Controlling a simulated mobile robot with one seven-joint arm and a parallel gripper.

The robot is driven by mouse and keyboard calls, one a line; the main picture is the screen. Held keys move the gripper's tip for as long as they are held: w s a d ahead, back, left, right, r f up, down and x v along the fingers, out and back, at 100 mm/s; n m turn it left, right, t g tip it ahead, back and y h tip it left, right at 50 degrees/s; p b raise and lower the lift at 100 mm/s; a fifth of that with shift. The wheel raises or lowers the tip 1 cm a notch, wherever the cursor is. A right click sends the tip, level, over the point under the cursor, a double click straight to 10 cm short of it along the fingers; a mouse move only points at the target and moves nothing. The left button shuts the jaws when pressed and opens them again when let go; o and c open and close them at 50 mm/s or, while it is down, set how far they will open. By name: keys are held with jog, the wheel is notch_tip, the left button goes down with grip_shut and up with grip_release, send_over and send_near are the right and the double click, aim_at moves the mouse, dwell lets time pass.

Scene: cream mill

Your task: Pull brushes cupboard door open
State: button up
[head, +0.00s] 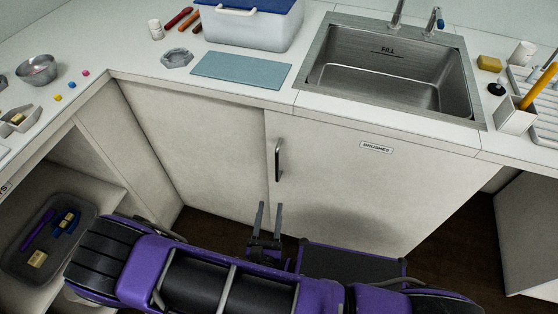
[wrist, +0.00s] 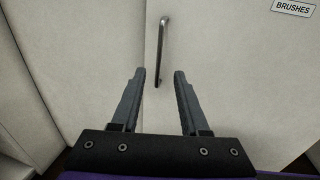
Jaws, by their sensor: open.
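The brushes cupboard door (head: 345,185) is a pale panel under the sink, and it looks shut. Its BRUSHES label (head: 376,147) is near the top; the label also shows in the wrist view (wrist: 293,7). The dark upright bar handle (head: 279,160) is near the door's left edge. In the wrist view the handle (wrist: 161,52) stands ahead, between and beyond the fingertips. My gripper (head: 269,206) is open and empty, below and in front of the handle, apart from it. In the wrist view both fingers of my gripper (wrist: 160,72) point toward the door.
The steel sink (head: 391,65) is set in the counter above the door. A blue mat (head: 240,70) and a lidded tub (head: 248,28) stand left of it. An open shelf with a dark tray (head: 25,255) is at lower left. Dark floor (head: 210,228) shows before the cupboard.

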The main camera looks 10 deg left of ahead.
aim_at(277, 164)
jog(key=w, duration=0.5)
jog(key=w+a, duration=0.1)
jog(key=w, duration=0.4)
jog(key=w+a+b, duration=0.1)
jog(key=w, duration=0.5)
grip_shut()
dwell(0.8)
